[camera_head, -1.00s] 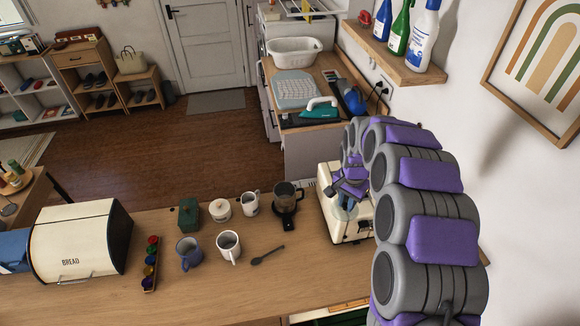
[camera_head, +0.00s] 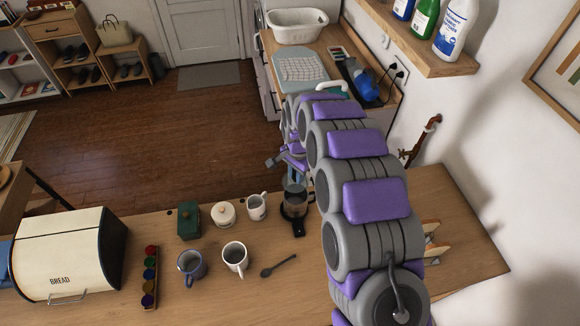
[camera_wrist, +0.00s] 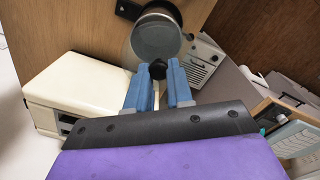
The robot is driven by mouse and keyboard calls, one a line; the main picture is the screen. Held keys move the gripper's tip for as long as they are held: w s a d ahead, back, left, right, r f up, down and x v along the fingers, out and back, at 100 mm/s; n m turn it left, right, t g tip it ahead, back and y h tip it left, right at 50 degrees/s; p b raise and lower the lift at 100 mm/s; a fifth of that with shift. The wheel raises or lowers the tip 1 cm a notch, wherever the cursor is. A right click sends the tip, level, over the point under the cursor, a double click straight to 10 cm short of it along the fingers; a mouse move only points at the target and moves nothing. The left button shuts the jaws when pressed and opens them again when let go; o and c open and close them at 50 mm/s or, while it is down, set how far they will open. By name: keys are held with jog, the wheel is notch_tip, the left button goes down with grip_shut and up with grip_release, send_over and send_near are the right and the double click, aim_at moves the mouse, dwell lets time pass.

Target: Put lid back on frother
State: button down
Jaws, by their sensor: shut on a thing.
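The frother (camera_head: 297,212) is a dark, clear-walled pot standing on the wooden counter, just left of my arm in the head view. My gripper (camera_wrist: 158,68) is shut on the black knob of the lid (camera_wrist: 157,40), a round glassy disc with a grey rim. In the head view my gripper (camera_head: 292,165) hangs over the frother, and the lid (camera_head: 294,187) appears at or just above its top. I cannot tell whether lid and rim touch. My arm hides part of the area right of the frother.
A white mug (camera_head: 256,206), a lidded white pot (camera_head: 223,214), a green canister (camera_head: 189,221), a blue mug (camera_head: 191,266) and another white mug (camera_head: 235,257) stand left of the frother. A dark spoon (camera_head: 278,266) lies in front. A cream appliance (camera_wrist: 75,90) shows in the wrist view.

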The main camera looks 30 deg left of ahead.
aim_at(293, 182)
jog(key=shift+d+f, duration=0.1)
jog(key=shift+d, duration=0.9)
jog(key=shift+d+f, duration=0.2)
jog(key=shift+f, duration=0.05)
jog(key=a+f, duration=0.1)
jog(key=f, duration=0.1)
jog(key=a+f, duration=0.2)
jog(key=shift+a+f+b, duration=0.25)
jog(key=shift+f+b, duration=0.05)
jog(key=shift+d+f, duration=0.1)
jog(key=shift+f, duration=0.25)
jog(key=shift+d+f, duration=0.1)
jog(key=shift+d, duration=0.2)
jog(key=shift+d+r, duration=0.2)
jog(key=shift+d, duration=1)
jog(key=shift+a+f, duration=0.2)
jog(key=shift+a, duration=0.5)
jog(key=shift+a+f, duration=0.15)
jog(key=shift+a, duration=0.55)
jog(key=shift+d+r, duration=0.25)
jog(key=shift+d, duration=0.5)
jog(key=shift+d+r, duration=0.25)
jog(key=shift+d, duration=0.45)
jog(key=shift+a+b, duration=0.1)
jog(key=shift+b, duration=0.2)
jog(key=shift+a+f, duration=0.3)
jog(key=shift+a, duration=0.45)
jog(key=shift+a+f, duration=0.3)
jog(key=shift+a, duration=0.4)
jog(key=shift+d, duration=0.4)
